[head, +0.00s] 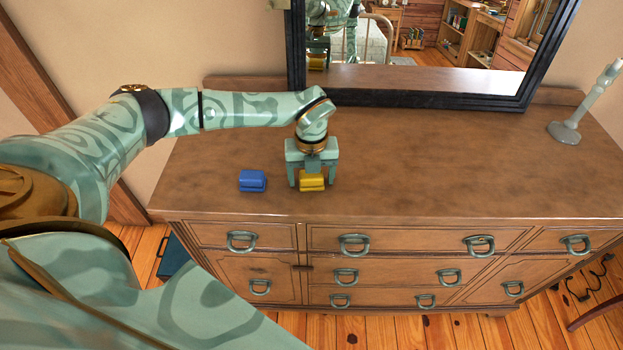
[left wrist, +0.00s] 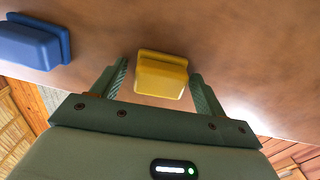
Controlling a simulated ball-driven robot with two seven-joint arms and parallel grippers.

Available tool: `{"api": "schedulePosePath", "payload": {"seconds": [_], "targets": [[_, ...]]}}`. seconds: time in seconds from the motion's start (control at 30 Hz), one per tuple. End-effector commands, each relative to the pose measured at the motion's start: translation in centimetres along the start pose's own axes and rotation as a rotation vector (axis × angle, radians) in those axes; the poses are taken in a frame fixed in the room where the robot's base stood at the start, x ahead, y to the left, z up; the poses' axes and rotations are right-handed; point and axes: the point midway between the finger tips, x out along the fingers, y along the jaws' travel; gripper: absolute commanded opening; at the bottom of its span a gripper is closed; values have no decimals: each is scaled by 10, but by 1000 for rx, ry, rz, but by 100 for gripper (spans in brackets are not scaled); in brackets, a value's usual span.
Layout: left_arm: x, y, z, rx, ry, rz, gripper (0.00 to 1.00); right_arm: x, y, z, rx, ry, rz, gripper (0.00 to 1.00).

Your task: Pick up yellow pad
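The yellow pad (head: 312,183) lies on the dresser top near its front edge. My left gripper (head: 312,182) is right over it, pointing down, with its fingers on either side. In the left wrist view the yellow pad (left wrist: 161,75) shows between the two open fingers of the left gripper (left wrist: 160,84), with a gap on each side. Whether the pad touches a finger is not clear, but none appears closed on it. My right gripper is not in view.
A blue pad (head: 252,180) lies just left of the gripper; it also shows in the left wrist view (left wrist: 30,45). A black-framed mirror (head: 420,98) stands at the back of the dresser (head: 440,190). A candlestick (head: 566,130) is at the far right. The dresser's middle is clear.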

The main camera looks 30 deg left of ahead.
Motion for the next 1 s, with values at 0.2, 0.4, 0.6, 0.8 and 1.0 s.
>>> {"api": "schedulePosePath", "payload": {"seconds": [0.2, 0.4, 0.6, 0.8, 1.0], "targets": [[0, 0, 0, 0, 0, 0, 32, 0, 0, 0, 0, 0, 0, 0], [-1, 0, 0, 0, 0, 0, 31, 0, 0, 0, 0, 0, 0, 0], [-14, 0, 1, 0, -2, -1, 31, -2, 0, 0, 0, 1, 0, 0], [-52, 2, -14, 5, -2, -2, 31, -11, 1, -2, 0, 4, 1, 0], [-99, 8, -61, 7, -2, -2, 31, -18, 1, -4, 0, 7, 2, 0]]}}
